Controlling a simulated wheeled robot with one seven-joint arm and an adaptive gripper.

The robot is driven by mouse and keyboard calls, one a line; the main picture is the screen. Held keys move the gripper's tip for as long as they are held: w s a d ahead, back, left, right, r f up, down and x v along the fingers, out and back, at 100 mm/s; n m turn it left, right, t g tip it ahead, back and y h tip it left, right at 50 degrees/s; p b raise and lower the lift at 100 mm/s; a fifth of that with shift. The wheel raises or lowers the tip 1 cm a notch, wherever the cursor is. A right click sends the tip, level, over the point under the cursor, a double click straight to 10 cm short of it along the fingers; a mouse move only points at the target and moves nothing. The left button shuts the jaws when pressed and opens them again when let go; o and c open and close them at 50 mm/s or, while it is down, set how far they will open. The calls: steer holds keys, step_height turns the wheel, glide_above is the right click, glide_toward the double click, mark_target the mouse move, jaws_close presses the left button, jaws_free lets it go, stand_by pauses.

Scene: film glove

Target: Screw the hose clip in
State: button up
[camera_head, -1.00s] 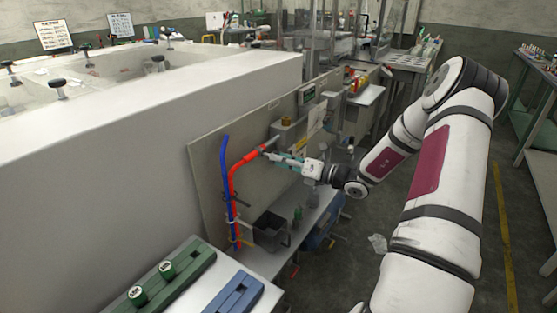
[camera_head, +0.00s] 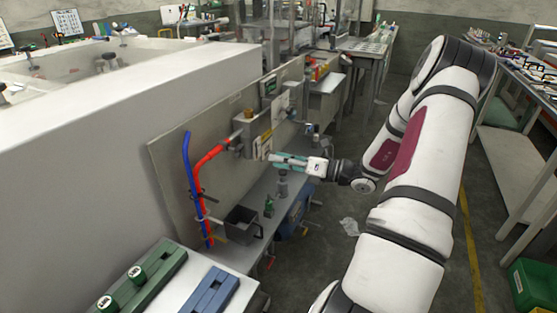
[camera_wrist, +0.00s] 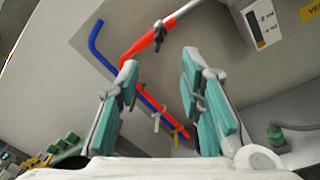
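A red hose (camera_head: 208,156) and a blue hose (camera_head: 190,180) run up the grey upright panel (camera_head: 168,150). The red hose bends right towards a grey pipe. In the wrist view, a dark clip with a small handle (camera_wrist: 159,36) sits around the upper part of the red hose (camera_wrist: 140,46). Paler clips (camera_wrist: 156,120) sit lower on the hoses. My gripper (camera_head: 272,157) is right of the red hose's upper end, apart from it. In the wrist view, my gripper (camera_wrist: 160,62) has its teal-padded fingers spread, with nothing held between them.
A dark bin (camera_head: 241,224) stands on the grey bench below the panel, with a small green item (camera_head: 268,207) beside it. A labelled box (camera_wrist: 262,22) is mounted right of the clip. Green (camera_head: 150,277) and blue (camera_head: 212,292) blocks lie in the foreground.

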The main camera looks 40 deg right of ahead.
mark_target(239, 148)
steer(key=x, duration=1.3)
steer(key=shift+w+a, duration=0.1)
steer(key=shift+w, duration=0.2)
jaws_close()
